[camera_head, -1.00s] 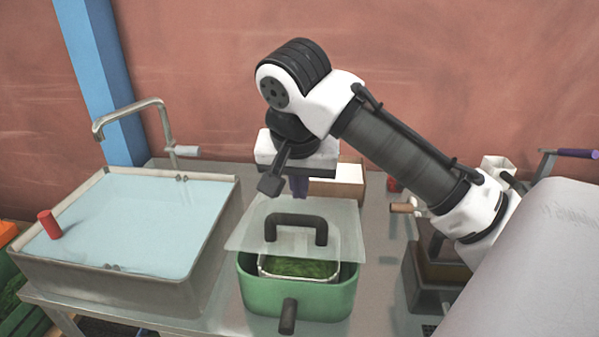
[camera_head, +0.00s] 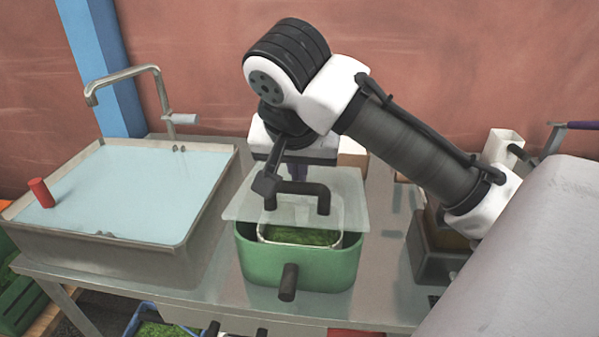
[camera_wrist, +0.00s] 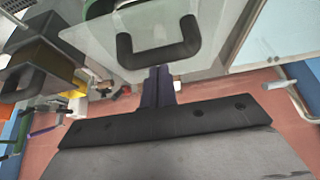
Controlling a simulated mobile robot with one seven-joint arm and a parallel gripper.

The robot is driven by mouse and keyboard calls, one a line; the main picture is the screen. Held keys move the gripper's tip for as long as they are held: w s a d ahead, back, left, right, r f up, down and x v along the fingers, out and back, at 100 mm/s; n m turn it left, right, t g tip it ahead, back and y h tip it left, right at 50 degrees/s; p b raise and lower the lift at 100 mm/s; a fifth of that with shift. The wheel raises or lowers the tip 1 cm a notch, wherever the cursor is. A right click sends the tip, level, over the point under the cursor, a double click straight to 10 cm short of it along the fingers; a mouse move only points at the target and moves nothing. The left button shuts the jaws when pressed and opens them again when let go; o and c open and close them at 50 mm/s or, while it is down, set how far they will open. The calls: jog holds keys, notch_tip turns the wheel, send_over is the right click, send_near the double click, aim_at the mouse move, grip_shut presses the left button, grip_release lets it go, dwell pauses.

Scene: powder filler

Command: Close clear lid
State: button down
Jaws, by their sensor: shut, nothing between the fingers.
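The clear lid (camera_head: 240,208) is a see-through sheet with a black bar handle (camera_head: 322,200). It is tilted above the green container (camera_head: 325,265), part open, with its front edge raised over the rim. Green leafy matter (camera_head: 298,236) in a pale-rimmed inner tray shows below it. My gripper (camera_head: 297,172) is shut and empty, pointing down behind the handle, at the lid's rear part. In the wrist view the shut purple-grey fingers (camera_wrist: 158,72) end just beside the handle (camera_wrist: 160,56), over the lid (camera_wrist: 92,50). Whether the fingertips touch the lid I cannot tell.
A water-filled sink (camera_head: 205,215) with a tap (camera_head: 150,75) is on the left. A dark box (camera_head: 432,265) stands to the right on the metal table (camera_head: 385,300). A brown-white box (camera_head: 352,152) sits behind my gripper. A black front handle (camera_head: 289,283) sticks out of the container.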

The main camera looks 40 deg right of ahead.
aim_at(297, 216)
jog(key=shift+t+h, duration=0.8)
jog(key=shift+h, duration=0.1)
jog(key=f+b, duration=0.1)
jog(key=b, duration=0.1)
jog(key=a+f+b, duration=0.1)
jog(key=b, duration=0.1)
jog(key=s+f+b, duration=0.1)
jog(key=f, duration=0.1)
jog(key=shift+a+b, duration=0.15)
jog(key=shift+b, duration=0.25)
jog(key=shift+s+a+f+b, duration=0.15)
jog(key=shift+s+f+b, duration=0.1)
jog(key=shift+b, duration=0.2)
jog(key=shift+r, duration=0.1)
